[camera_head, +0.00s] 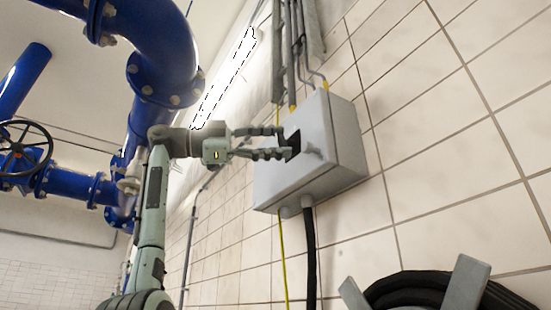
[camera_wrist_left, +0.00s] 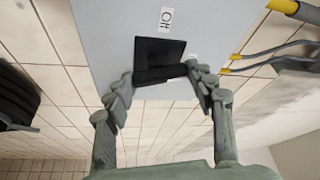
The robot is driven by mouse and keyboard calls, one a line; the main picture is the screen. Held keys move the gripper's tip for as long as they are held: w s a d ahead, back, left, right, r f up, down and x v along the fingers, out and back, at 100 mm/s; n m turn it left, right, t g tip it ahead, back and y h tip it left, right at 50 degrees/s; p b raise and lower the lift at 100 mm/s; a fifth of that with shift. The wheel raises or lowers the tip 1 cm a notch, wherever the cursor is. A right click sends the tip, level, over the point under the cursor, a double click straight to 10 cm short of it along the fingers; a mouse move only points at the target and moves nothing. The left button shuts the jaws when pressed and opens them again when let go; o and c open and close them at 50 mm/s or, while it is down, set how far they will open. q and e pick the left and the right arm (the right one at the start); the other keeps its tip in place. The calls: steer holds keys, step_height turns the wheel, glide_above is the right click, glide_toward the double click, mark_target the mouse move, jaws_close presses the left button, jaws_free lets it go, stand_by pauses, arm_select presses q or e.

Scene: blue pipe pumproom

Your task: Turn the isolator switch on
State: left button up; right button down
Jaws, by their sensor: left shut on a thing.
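The isolator switch is a grey box (camera_head: 335,150) on the tiled wall, with a black switch part (camera_head: 294,138) on its front. My left gripper (camera_head: 286,144) reaches it from the left, with its fingertips at the black part. In the left wrist view, the black switch part (camera_wrist_left: 160,58) lies between the two fingertips of my left gripper (camera_wrist_left: 159,74), which is shut on it. The fingers hide some of the switch part's edges. My right gripper is not in view.
Grey conduits (camera_head: 292,55) run into the box's top, and a black cable (camera_head: 311,255) leaves below. A coiled black hose (camera_head: 415,288) sits at the lower right. Large blue pipes (camera_head: 160,45) and a handwheel (camera_head: 22,148) are at the left. The wall right of the box is bare.

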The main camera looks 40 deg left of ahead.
arm_select(q)
steer(key=shift+m+g+y, duration=0.3)
steer(key=shift+m+g, duration=0.4)
steer(key=shift+m, duration=1.4)
steer(key=o, duration=1.2)
steer(key=shift+c, duration=0.2)
steer(key=v, duration=1.2)
steer(key=shift+r, duration=0.1)
steer(key=x, duration=1.2)
steer(key=shift+s+a, duration=0.1)
